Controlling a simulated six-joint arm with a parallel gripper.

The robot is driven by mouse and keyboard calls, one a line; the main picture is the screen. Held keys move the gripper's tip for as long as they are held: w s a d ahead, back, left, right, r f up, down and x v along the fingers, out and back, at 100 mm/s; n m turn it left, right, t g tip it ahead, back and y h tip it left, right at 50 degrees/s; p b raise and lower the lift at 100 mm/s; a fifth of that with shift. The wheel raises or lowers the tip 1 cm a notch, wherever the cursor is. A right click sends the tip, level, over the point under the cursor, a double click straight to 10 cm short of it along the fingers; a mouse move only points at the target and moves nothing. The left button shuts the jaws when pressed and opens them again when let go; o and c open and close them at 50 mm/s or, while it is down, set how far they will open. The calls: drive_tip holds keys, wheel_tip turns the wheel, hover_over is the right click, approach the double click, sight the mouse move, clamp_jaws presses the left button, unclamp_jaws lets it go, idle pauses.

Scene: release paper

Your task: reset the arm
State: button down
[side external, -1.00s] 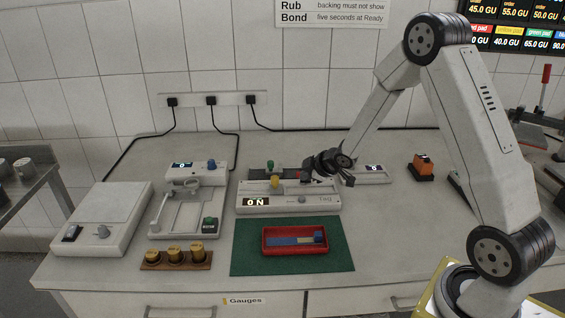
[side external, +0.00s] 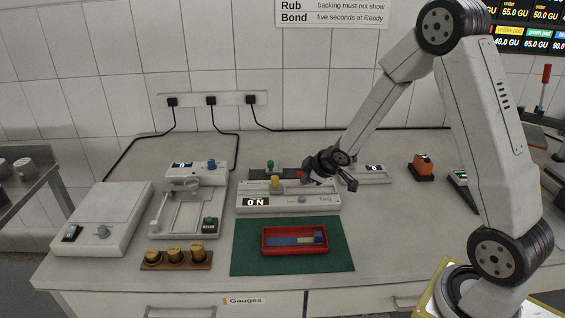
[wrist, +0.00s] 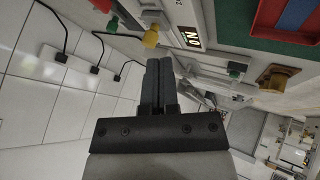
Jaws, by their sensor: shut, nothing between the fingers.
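My gripper (side external: 309,179) is above the back right part of the white device with the "ON" display (side external: 318,198). In the wrist view its two dark fingers (wrist: 159,75) lie together, with nothing between them. In the side view the fingertips are small and partly lost against the dark and red parts behind the device. My arm reaches down to it from the right.
A red tray (side external: 266,251) with blue and pale strips sits on a green mat (side external: 243,263). Yellow (side external: 275,181) and green (side external: 270,164) knobs stand close to my gripper. Brass weights (side external: 175,255), an orange device (side external: 422,168) and other bench instruments stand around. The bench front right is clear.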

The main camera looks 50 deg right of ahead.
drive_tip(key=s+a+r+m+g, duration=0.1)
drive_tip(key=s+a+m+g, duration=0.1)
drive_tip(key=s+a, duration=0.4)
drive_tip(key=s+a+r+m+g+y, duration=0.1)
drive_tip(key=s+a, duration=0.5)
drive_tip(key=s, duration=0.6)
drive_tip(key=r+m+g, duration=0.1)
drive_tip(key=m+g, duration=0.1)
drive_tip(key=m, duration=0.1)
drive_tip(key=shift+a+r+m, duration=0.25)
drive_tip(key=shift+r+m, duration=0.05)
